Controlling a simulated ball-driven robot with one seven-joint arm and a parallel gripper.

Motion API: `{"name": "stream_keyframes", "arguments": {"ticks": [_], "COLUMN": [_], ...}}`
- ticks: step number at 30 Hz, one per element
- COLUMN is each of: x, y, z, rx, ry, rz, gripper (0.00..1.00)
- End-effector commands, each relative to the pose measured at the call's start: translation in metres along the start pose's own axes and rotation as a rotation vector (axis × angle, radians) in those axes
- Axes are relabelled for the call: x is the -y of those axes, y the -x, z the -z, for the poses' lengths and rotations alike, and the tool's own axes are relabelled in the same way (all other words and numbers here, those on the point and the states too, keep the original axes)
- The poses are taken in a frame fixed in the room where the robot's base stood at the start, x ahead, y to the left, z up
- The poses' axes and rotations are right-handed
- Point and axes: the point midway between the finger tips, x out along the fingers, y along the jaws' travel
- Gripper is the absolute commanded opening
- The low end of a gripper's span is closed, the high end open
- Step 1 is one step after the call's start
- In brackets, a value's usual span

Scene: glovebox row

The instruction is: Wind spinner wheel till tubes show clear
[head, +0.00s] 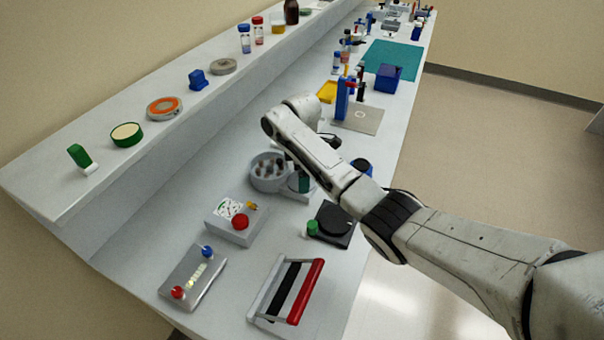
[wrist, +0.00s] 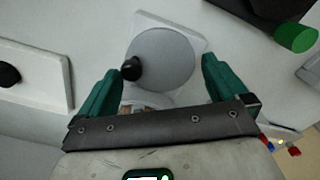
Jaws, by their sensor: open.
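The spinner's wheel (wrist: 172,55) is a light grey disc on a pale base plate, with a black crank knob (wrist: 131,68) at its left edge. My gripper (wrist: 162,78) is open, with a teal finger on each side of the wheel's near half; the knob lies between them, closer to the left finger. I cannot tell whether a finger touches it. In the head view, the round grey tube drum (head: 268,158) holds several tubes, whose contents are too small to judge. My arm and fingers partly hide the wheel there. A brownish patch shows beyond the gripper's bar in the wrist view.
A black plate (head: 335,224) with a green knob stands near the wheel. A grey box with a red button (head: 240,222), a panel with red and blue knobs (head: 195,275) and a red-handled frame (head: 305,290) stand nearer. A raised shelf (head: 60,185) runs along the left.

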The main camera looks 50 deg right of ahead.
Motion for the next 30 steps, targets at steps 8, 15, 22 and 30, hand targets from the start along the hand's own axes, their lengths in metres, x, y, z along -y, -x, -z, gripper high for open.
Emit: {"name": "stream_keyframes", "arguments": {"ticks": [8, 15, 22, 30], "x": [0.0003, 0.0003, 0.0003, 0.0003], "y": [-0.013, -0.013, -0.0128, -0.0124], "z": [-0.0005, -0.0004, -0.0004, -0.0002], "rx": [0.0, 0.0, 0.0, 0.0], "ry": [-0.001, -0.001, -0.001, -0.005], "rz": [0.001, 0.0, 0.0, 0.0], "gripper": [1.0, 0.95, 0.73, 0.6]}}
